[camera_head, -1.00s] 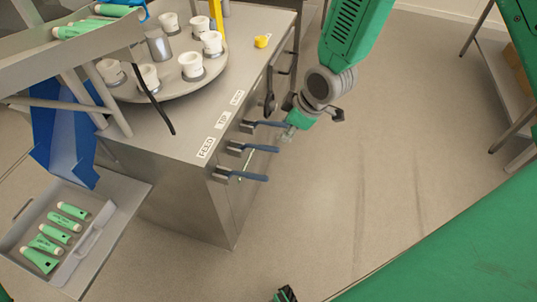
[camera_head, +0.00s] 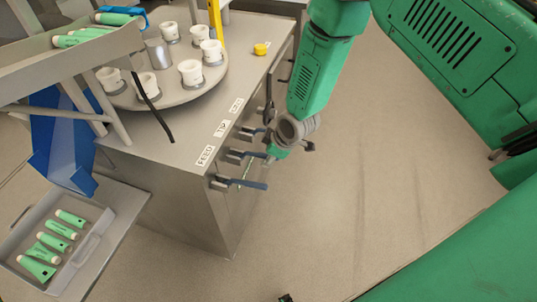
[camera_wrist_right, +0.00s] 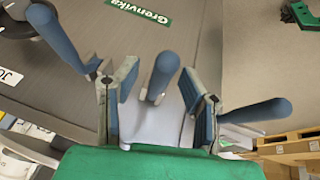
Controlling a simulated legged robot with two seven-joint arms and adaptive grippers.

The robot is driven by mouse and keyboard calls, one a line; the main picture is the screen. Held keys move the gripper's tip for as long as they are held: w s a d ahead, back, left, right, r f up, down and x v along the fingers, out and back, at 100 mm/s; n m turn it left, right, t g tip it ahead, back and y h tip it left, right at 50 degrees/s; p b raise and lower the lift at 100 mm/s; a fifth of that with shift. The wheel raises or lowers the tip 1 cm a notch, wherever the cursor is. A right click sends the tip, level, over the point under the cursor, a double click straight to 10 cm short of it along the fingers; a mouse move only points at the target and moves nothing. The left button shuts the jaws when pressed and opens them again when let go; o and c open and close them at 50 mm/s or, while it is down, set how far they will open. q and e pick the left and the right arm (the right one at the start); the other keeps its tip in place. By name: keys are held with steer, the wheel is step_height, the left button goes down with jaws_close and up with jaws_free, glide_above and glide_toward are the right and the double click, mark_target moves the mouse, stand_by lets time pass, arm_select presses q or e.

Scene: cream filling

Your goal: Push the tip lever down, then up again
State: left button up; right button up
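The tip lever (camera_head: 238,155) is the middle of three blue-handled levers on the side of the metal cabinet, beside the TIP label (camera_head: 221,128). My right gripper (camera_head: 273,154) is at the end of its handle. In the right wrist view, the gripper (camera_wrist_right: 160,105) is open, with one finger on each side of the blue handle (camera_wrist_right: 160,75). Gaps show between the handle and both fingers. The handle's exact tilt is hard to tell. My left gripper is not in view.
The FEED lever (camera_head: 240,184) is nearer, and another lever (camera_head: 248,133) is just beyond; their handles flank the gripper closely. A turntable (camera_head: 185,108) with white cups stands on the cabinet. A tray (camera_head: 88,240) of green tubes is at lower left. Floor right of the cabinet is clear.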

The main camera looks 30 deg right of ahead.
jaws_close()
steer(key=shift+s+d+f+t+y+b, duration=0.15)
steer(key=shift+f+t+y+b, duration=0.05)
steer(key=shift+f+b, duration=0.2)
steer(key=shift+s+d+f+t+y+b, duration=0.1)
steer(key=shift+f+t+y+b, duration=0.1)
steer(key=shift+f+b, duration=0.15)
step_height(320, 180, down, 10)
steer(key=m+t+y+b, duration=0.1)
steer(key=t+y+b, duration=0.6)
steer(key=b, duration=1.2)
steer(key=shift+w+a+t, duration=0.2)
steer(key=shift+a+t, duration=0.05)
steer(key=shift+t, duration=0.35)
steer(key=shift+f, duration=0.15)
